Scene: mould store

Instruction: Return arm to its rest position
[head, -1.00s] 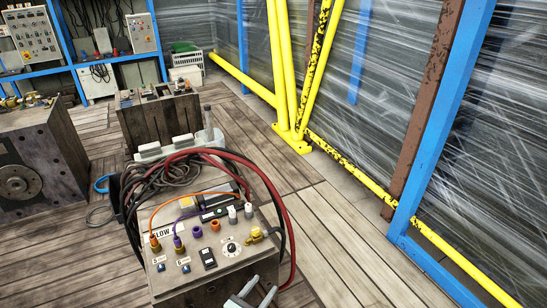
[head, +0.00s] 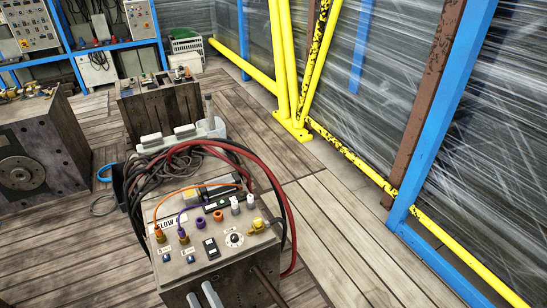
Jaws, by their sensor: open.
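My gripper (head: 203,297) shows at the bottom edge of the head view as two grey fingertips side by side with a gap between them. It looks empty, and the rest of it is cut off by the picture edge. It is in front of the lower front of the grey control box (head: 213,262). I cannot tell whether it touches the box. Orange and purple leads are plugged into the box's top panel.
Thick red and black hoses (head: 285,215) arch over the box's back and right side. A dark block (head: 160,108) stands behind it, and a larger block (head: 35,150) with a round boss is at left. A yellow frame (head: 290,70) stands behind; floor at right is clear.

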